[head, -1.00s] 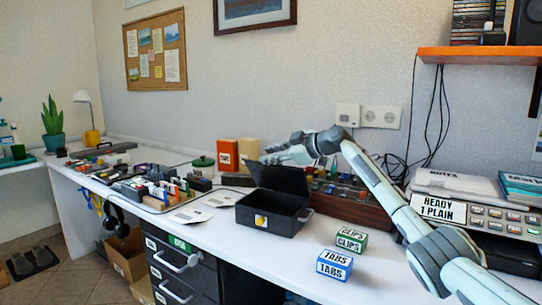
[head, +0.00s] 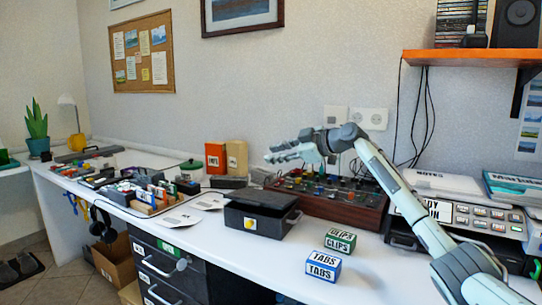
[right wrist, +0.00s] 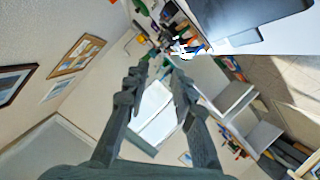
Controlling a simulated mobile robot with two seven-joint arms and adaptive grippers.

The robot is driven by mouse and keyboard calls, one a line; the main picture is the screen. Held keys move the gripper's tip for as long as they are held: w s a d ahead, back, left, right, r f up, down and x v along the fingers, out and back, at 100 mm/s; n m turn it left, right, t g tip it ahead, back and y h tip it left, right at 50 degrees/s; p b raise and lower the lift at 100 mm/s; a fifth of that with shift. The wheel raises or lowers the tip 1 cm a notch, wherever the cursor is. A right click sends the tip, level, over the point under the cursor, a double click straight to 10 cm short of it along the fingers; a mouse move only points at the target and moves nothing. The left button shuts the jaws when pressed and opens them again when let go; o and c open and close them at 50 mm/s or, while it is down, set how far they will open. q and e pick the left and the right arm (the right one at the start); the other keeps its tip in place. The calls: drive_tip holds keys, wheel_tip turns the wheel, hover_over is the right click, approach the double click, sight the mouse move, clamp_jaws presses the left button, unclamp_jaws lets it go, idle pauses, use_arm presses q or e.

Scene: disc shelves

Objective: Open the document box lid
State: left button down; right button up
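My right gripper (head: 275,156) is above and behind the box, apart from the lid. In the right wrist view its two fingers (right wrist: 162,72) are spread with nothing between them. A dark flat shape at the upper right of that view may be the box. My left gripper is not in view.
A control panel with knobs (head: 335,204) stands right behind the box. Blue TABS (head: 323,267) and green CLIPS (head: 340,240) boxes stand to its right front. Papers (head: 180,219) and a crowded tray lie to the left.

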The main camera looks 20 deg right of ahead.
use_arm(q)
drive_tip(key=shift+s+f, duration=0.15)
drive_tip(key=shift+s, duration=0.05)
use_arm(e)
drive_tip(key=shift+v, duration=1.05)
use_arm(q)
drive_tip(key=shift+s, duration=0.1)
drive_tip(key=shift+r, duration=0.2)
use_arm(e)
drive_tip(key=v, duration=1.2)
drive_tip(key=shift+r, duration=0.1)
drive_tip(key=shift+c, duration=0.2)
